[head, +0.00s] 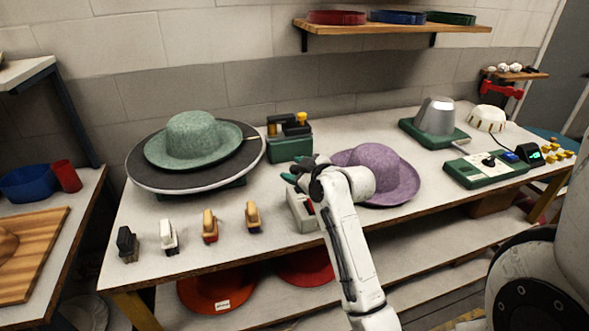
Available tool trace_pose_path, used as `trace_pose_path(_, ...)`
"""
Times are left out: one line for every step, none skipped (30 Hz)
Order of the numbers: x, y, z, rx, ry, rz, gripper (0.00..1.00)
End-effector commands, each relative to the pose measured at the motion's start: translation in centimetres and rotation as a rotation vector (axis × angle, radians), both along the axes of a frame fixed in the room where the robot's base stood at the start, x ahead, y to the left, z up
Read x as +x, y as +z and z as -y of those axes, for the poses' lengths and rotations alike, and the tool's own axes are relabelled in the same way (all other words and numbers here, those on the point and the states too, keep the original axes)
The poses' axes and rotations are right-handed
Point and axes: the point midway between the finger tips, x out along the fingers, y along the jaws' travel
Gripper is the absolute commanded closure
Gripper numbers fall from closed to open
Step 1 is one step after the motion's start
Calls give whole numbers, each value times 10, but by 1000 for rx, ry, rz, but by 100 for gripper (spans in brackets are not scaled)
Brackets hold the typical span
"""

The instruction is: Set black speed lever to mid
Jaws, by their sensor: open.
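My gripper (297,171) is over the middle of the table, with its fingers toward the left. It is open, and I see nothing between its fingers, though the wrist partly hides them. A green control box (462,172) with a light panel sits at the right of the table. A small black lever (489,160) stands up from that panel, well to the right of my gripper. Its exact setting is too small to tell. A green machine (289,149) with yellow and black parts on top stands just behind my gripper; I cannot tell whether one is a lever.
A purple hat (396,174) lies right beside my wrist. A green hat (192,138) rests on a round dark stand (165,178). Several brushes (210,227) stand along the front left. A silver dome (436,116) sits on a green base. A grey-and-red box (299,212) is partly hidden under my wrist.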

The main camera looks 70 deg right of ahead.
Motion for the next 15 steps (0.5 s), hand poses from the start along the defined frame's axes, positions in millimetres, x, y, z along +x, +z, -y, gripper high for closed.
trace_pose_path(2, -1, 1, 0, 0, -1, 49)
trace_pose_path(3, -1, 2, 0, 0, -1, 49)
trace_pose_path(3, -2, 2, 0, 0, 0, 49)
trace_pose_path(3, -2, 2, 0, -1, 0, 49)
trace_pose_path(4, -2, 2, 0, -1, 0, 49)
trace_pose_path(4, -2, 2, 0, -1, 0, 49)
trace_pose_path(4, -2, 2, 0, -1, 0, 49)
trace_pose_path(4, -2, 2, 0, -1, 0, 49)
trace_pose_path(3, -2, 2, 0, -1, 0, 49)
trace_pose_path(3, -2, 2, 0, 0, 0, 49)
trace_pose_path(3, -2, 2, 0, 0, 0, 51)
trace_pose_path(3, -2, 2, 0, 0, 0, 54)
trace_pose_path(3, -2, 2, 0, 0, 0, 57)
trace_pose_path(3, -2, 2, 0, 0, 0, 60)
trace_pose_path(3, -2, 2, 0, 0, 0, 64)
